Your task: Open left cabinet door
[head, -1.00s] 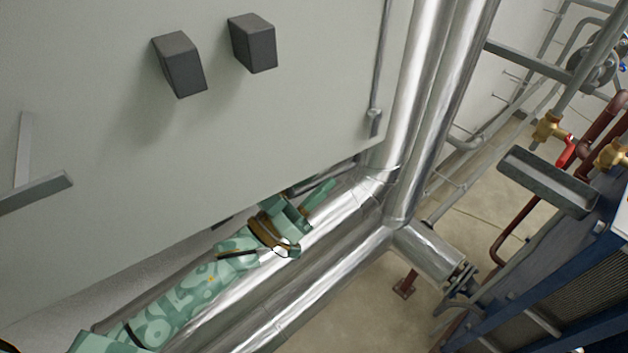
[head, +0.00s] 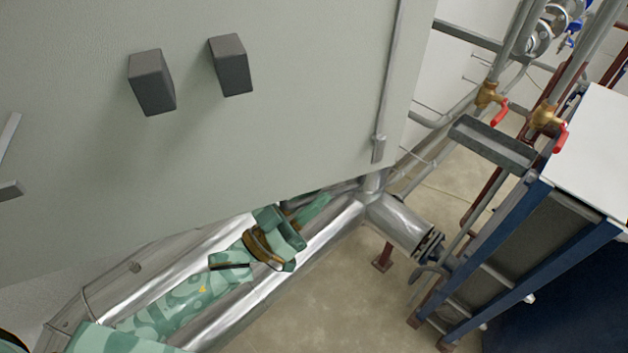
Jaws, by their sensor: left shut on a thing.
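The cabinet door (head: 270,130) is a large pale grey-green panel that fills the upper left of the head view. Two dark grey blocks stick out of its face, a left one (head: 152,82) and a right one (head: 230,65). A thin metal rod (head: 388,90) runs along its right side. My left gripper (head: 302,208), green with a brown band, is at the door's lower edge and shut; it appears to grip that edge, but the contact is mostly hidden. My right gripper is not in view.
Shiny silver pipes (head: 325,232) run right beside and under my left arm. To the right stand a blue-framed plate exchanger (head: 560,240), a grey bracket (head: 492,143) and red-handled brass valves (head: 487,95). Bare floor (head: 345,300) shows at the bottom middle.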

